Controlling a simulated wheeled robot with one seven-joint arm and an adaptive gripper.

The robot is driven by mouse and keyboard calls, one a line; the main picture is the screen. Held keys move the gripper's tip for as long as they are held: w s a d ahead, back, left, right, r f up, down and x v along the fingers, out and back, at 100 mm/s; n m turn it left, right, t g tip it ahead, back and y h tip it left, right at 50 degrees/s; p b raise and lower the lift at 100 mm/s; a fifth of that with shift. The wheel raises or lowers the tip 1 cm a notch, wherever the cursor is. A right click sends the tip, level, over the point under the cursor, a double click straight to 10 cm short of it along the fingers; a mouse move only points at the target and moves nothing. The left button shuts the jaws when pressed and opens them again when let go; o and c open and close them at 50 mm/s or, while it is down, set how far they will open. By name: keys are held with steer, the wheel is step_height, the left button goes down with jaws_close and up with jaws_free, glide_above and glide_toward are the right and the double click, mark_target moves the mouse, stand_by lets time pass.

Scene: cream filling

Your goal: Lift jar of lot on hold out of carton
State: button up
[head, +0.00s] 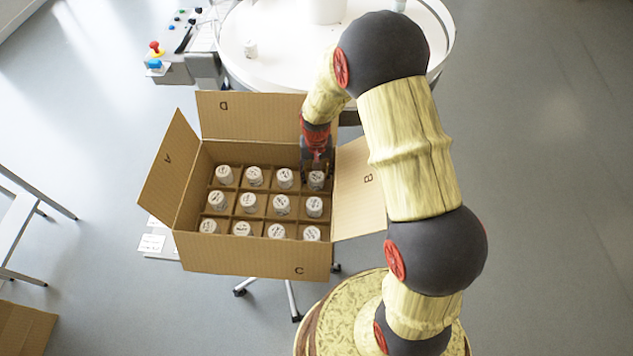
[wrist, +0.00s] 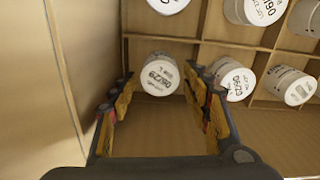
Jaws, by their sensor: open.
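The open cardboard carton (head: 215,258) holds rows of white-capped jars in divider cells. My gripper (head: 317,160) reaches down at its back right corner, over the back-row jar at the right (head: 316,181). In the wrist view my gripper (wrist: 160,82) is open, with one finger on each side of a jar (wrist: 160,74) whose cap print seems to read 05/29. The jar stands tilted in the picture, and I cannot tell whether the fingers touch it. Neighbouring jars (wrist: 236,80) carry printed caps too. I cannot make out which lot is on hold.
The carton's flaps stand folded outward, with the B flap (head: 360,195) close beside my arm. A round white table (head: 290,65) with a small white jar (head: 250,48) is behind. A control panel (head: 175,68) with red and blue knobs is at the back left.

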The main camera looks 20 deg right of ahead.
step_height(320, 180, down, 2)
steer(key=shift+f, duration=0.2)
steer(key=shift+c, duration=0.2)
steer(key=c, duration=1)
steer(key=shift+r, duration=0.2)
steer(key=shift+c, duration=0.2)
